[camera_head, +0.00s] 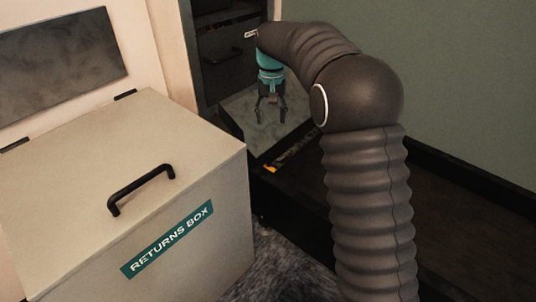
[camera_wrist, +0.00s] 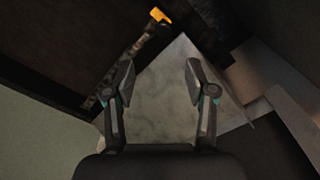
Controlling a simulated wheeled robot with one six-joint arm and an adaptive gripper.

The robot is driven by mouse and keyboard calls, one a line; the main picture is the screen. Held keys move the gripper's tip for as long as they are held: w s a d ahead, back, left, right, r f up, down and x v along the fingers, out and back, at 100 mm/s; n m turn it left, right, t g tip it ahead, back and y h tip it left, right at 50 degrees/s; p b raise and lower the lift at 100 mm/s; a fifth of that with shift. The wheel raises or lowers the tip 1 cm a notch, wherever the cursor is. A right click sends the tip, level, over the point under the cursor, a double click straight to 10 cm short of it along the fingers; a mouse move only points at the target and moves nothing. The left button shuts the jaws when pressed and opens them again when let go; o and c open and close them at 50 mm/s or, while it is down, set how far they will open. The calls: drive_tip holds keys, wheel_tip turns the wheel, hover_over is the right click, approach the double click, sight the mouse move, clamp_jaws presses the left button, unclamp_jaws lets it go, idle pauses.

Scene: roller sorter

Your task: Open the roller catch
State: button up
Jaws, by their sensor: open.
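A small orange piece (camera_head: 271,169) sits at the near edge of a grey mottled plate (camera_head: 240,108); it looks like the end of the roller catch, but I cannot be sure. In the wrist view the orange piece (camera_wrist: 158,14) is at the end of a dark, worn bar (camera_wrist: 128,58) beside the plate (camera_wrist: 165,115). My gripper (camera_head: 271,112) points down over the plate, open and empty. In the wrist view its fingers (camera_wrist: 159,78) are apart, with only the plate visible between them. The orange piece lies beyond the fingertips, apart from them.
A beige returns box (camera_head: 200,250) with a black handle (camera_head: 141,189) stands at left. A dark cabinet with a handle (camera_head: 250,34) is behind my gripper. A dark bed (camera_head: 450,230) runs along the green wall (camera_head: 470,80) at right.

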sight(268, 153)
drive_tip(key=f, duration=0.5)
drive_tip(key=f+b, duration=0.1)
drive_tip(key=f, duration=0.4)
drive_tip(key=f+b, duration=0.1)
drive_tip(key=f, duration=0.4)
drive_tip(key=shift+w+a, duration=0.35)
drive_tip(key=shift+w, duration=0.05)
clamp_jaws()
